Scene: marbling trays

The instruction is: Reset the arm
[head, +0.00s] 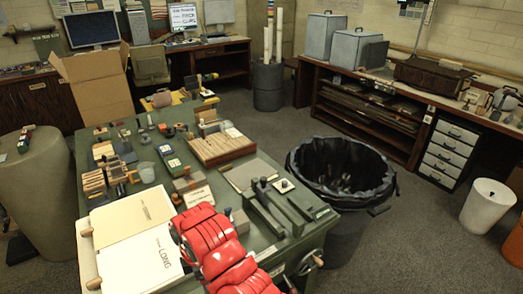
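The green worktable (159,195) fills the lower left and middle. Red, padded, ribbed shapes (207,232) like gloves lie over its near part and run to the bottom edge; what they are is not certain. They partly cover a white sheet or folder (135,222).
A black-lined bin (341,205) stands close to the table's right side. A white bucket (487,206) is at the far right. An open cardboard box (98,88) stands behind the table. Small blocks and tools crowd the tabletop. Grey floor is clear right of the bin.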

